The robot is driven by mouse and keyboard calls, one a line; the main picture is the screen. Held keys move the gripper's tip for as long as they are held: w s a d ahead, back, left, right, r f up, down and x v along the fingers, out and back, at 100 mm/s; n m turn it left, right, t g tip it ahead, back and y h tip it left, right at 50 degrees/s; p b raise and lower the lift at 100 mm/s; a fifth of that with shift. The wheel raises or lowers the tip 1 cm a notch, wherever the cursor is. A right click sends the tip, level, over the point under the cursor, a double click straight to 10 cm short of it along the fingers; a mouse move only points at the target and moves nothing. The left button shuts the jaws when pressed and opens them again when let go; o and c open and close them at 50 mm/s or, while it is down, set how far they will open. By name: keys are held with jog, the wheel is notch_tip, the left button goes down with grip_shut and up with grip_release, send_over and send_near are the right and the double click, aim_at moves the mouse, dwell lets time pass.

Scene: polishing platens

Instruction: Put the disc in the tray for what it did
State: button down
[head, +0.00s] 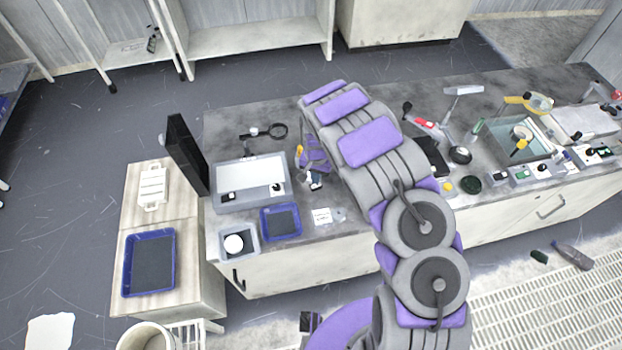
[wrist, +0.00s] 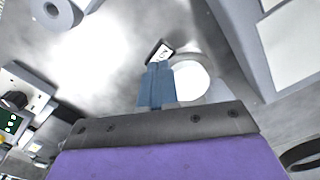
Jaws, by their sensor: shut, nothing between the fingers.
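In the head view my gripper (head: 315,182) is low over the bench, left of my arm. In the wrist view its blue-grey fingers (wrist: 156,85) are shut together and empty. A pale round disc-like shape (wrist: 190,82) shows just right of the fingers, partly hidden by them; I cannot tell whether it is the task's disc. A white round piece (head: 233,243) sits in a small grey holder at the bench's front left. A small blue tray (head: 263,236) with a dark floor is beside it. A larger blue tray (head: 128,264) lies on the side cabinet; both trays look empty.
A pale lit panel (head: 250,172) and an upright black board (head: 186,153) stand at the bench's left. A magnifier (head: 279,130) lies behind. A small card (head: 322,216) lies near the front edge. Dark round pieces (head: 470,184), tools and a basin crowd the right.

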jog(key=shift+f+b, duration=0.3)
jog(key=shift+f, duration=0.9)
jog(key=shift+r+p, duration=1.2)
jog(key=shift+r, duration=1.8)
